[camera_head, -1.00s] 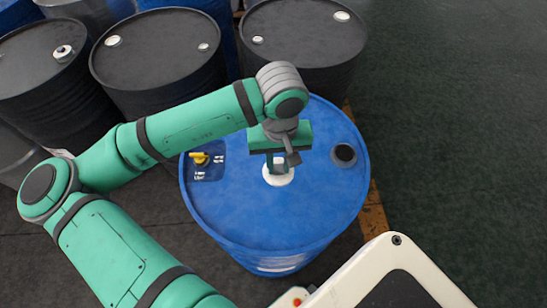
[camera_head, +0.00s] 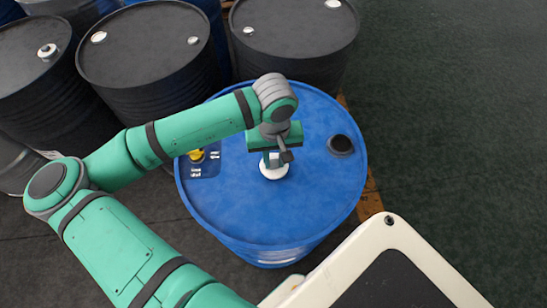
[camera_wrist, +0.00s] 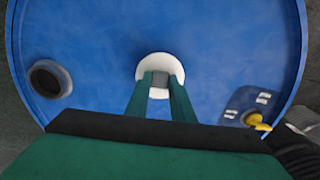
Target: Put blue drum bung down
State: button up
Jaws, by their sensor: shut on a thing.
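The bung is a white round disc with a grey middle grip (camera_wrist: 159,87). My gripper (camera_head: 273,165) is shut on that grip, and the fingers (camera_wrist: 160,92) show on both sides of it in the wrist view. The bung (camera_head: 273,173) is over the middle of the blue drum's lid (camera_head: 260,215); I cannot tell whether it touches the lid or hangs just above it. An open dark round hole (camera_head: 341,145) is in the lid to the right of my gripper; it is at the left in the wrist view (camera_wrist: 50,79).
A blue patch with a yellow piece (camera_head: 196,155) and small pale marks is on the lid's left side, partly behind my arm. Several black drums (camera_head: 150,50) with pale caps stand close behind. The floor at right (camera_head: 450,130) is clear.

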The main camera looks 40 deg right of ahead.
aim_at(274, 163)
jog(key=shift+f, duration=0.1)
jog(key=o, duration=0.9)
jog(key=shift+a, duration=0.1)
jog(key=shift+o, duration=0.2)
notch_tip(274, 163, up, 12)
